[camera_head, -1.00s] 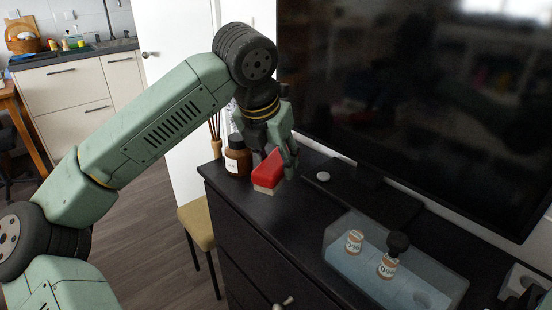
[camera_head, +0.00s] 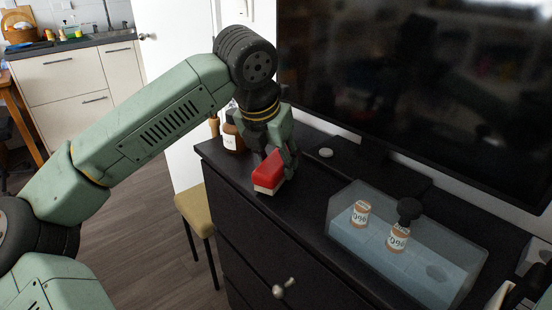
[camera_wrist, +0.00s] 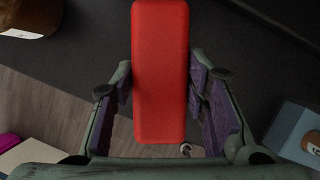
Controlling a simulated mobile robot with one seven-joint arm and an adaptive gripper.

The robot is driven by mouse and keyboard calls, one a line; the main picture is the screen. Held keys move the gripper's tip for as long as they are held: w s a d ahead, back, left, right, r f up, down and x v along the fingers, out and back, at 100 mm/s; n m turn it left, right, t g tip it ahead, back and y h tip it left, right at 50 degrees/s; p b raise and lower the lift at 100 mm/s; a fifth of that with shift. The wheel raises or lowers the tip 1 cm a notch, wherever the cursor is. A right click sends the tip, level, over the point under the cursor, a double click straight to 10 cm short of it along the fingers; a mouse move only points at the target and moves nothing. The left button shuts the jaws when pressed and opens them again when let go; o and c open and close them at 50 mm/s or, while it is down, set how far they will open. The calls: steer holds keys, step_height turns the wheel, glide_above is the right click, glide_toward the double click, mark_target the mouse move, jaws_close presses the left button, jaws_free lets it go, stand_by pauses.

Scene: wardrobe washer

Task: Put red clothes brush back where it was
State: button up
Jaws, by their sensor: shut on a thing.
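The red clothes brush (camera_head: 268,167) has a red back and a pale bristle side facing down. It is at the left end of the black dresser top (camera_head: 222,165), low over it or resting on it; I cannot tell which. My gripper (camera_head: 276,160) comes down from above and is shut on the brush. In the wrist view the red back of the brush (camera_wrist: 160,75) lies lengthwise between the two fingers of my gripper (camera_wrist: 163,95). The underside of the brush is hidden there.
A brown bottle (camera_head: 233,138) stands just behind and left of the brush. A translucent box (camera_head: 345,240) with orange-labelled jars (camera_head: 398,236) is to the right. A yellow-seated chair (camera_head: 195,208) stands left of the dresser.

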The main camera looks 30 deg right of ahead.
steer(key=shift+f+b, duration=0.3)
steer(key=shift+f, duration=0.05)
steer(key=o, duration=1.3)
steer(key=o, duration=0.3)
steer(key=p+v, duration=0.6)
steer(key=v, duration=0.6)
stand_by(0.6)
